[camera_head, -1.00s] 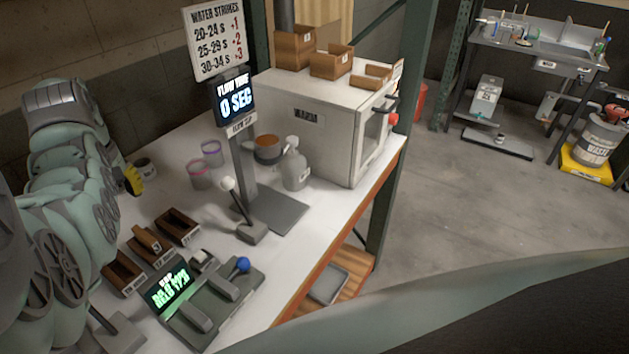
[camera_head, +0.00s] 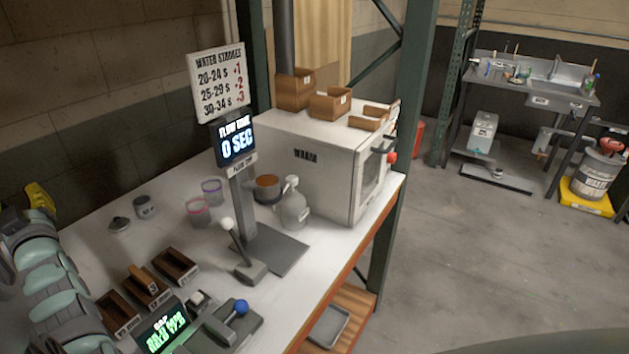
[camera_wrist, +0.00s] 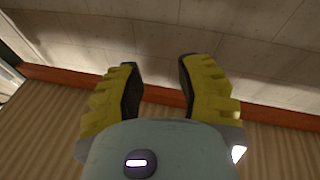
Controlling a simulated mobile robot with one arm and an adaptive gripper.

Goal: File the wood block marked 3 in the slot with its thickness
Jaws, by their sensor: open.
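Three small dark wooden slot trays stand in a row on the white bench: a front-left one (camera_head: 117,311), a middle one (camera_head: 158,299) and a back-right one (camera_head: 175,265). A lighter brown wood block (camera_head: 142,278) sits in the middle tray with its upper part showing above the rim. Its mark and the tray labels are too small to read surely. My gripper is at the left edge of the head view, where a yellow finger (camera_head: 40,197) shows, well apart from the trays. In the wrist view my gripper (camera_wrist: 157,65) is open and empty, facing the wall.
A lit scale (camera_head: 162,328) with a blue-knobbed lever stands in front of the trays.

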